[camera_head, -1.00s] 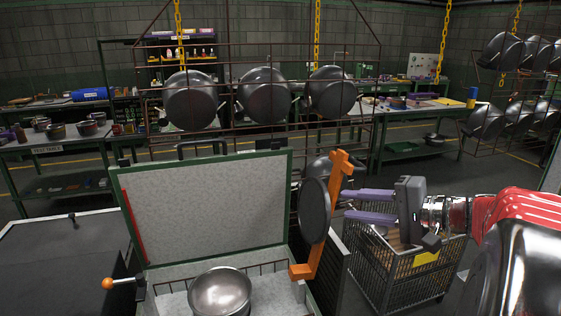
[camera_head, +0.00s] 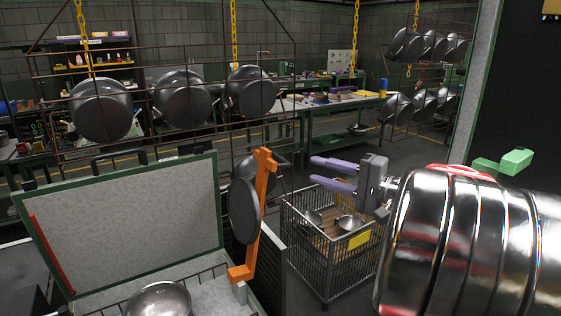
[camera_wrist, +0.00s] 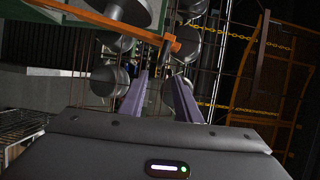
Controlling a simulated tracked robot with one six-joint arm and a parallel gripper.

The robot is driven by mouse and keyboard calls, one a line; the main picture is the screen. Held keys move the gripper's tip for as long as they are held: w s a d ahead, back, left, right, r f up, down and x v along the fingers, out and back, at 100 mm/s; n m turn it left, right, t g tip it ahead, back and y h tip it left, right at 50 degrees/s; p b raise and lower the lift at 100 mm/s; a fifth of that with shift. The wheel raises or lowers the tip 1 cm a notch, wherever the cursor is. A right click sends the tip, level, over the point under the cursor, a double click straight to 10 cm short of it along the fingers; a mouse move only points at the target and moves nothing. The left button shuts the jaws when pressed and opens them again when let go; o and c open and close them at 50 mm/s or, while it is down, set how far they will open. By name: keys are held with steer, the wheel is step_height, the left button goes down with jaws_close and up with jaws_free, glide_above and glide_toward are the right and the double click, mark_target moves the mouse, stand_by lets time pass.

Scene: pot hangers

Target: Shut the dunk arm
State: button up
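The orange dunk arm (camera_head: 262,208) stands upright at the right side of a washing tank, with a dark round disc (camera_head: 244,211) on its left. The tank's lid (camera_head: 125,215) stands raised, and a steel pot (camera_head: 160,301) sits in the tank. My gripper (camera_head: 314,170) is right of the dunk arm, apart from it, its two purple fingers pointing left. The fingers are open with nothing between them. In the wrist view my gripper (camera_wrist: 160,75) shows the same gap, with the orange dunk arm (camera_wrist: 120,26) across the upper left.
A wire cart (camera_head: 325,262) with pots stands below my gripper. Large pots (camera_head: 180,97) hang on a rack behind the tank. More pots (camera_head: 420,45) hang at the back right. A work table (camera_head: 340,105) stands behind, with open floor before it.

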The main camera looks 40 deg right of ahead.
mark_target(281, 160)
steer(key=x, duration=1.2)
steer(key=shift+w+a, duration=0.1)
steer(key=shift+w, duration=0.1)
jaws_close()
stand_by(0.4)
